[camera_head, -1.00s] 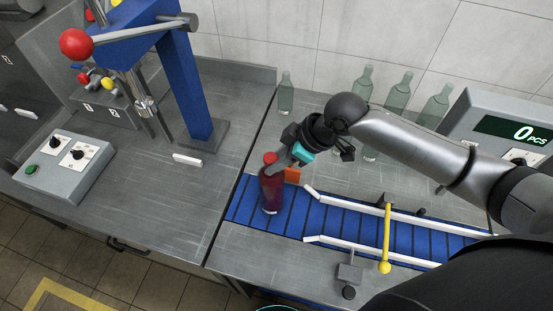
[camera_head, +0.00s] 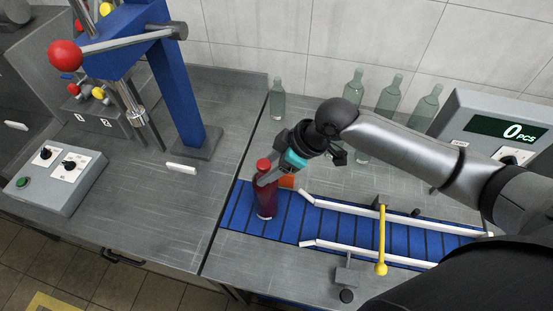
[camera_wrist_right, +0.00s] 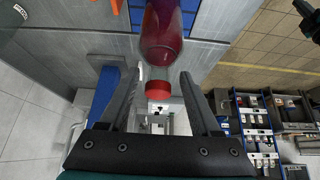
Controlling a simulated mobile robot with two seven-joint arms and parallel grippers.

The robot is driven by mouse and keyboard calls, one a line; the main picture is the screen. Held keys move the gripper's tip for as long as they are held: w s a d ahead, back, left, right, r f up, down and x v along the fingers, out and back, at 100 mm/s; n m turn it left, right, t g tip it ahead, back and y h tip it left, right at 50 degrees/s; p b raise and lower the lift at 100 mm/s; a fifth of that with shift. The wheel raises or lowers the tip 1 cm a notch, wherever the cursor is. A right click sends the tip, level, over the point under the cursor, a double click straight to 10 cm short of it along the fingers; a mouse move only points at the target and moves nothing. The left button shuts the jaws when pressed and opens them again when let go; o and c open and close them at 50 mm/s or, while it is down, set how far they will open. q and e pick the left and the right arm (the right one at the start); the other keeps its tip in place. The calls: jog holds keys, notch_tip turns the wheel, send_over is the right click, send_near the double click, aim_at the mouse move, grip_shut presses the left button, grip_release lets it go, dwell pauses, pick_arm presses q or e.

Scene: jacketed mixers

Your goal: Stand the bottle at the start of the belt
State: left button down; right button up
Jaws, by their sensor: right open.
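A dark red bottle with a red cap (camera_head: 265,197) stands upright on the left end of the blue conveyor belt (camera_head: 289,229). My right gripper (camera_head: 268,176) is at the bottle's upper part, coming from the upper right. In the right wrist view the right gripper (camera_wrist_right: 158,90) is open, its two fingers apart on either side of the red cap. The bottle (camera_wrist_right: 162,32) extends beyond the fingertips there, and I see no finger pressed on it.
White guide rails and a yellow-knobbed bar (camera_head: 381,240) cross the belt to the right. An orange block (camera_head: 287,181) sits just behind the bottle. Several clear green bottles stand by the wall. A blue capping press (camera_head: 180,95) and a control box (camera_head: 57,178) are at left.

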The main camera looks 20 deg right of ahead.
jog(key=v, duration=1.2)
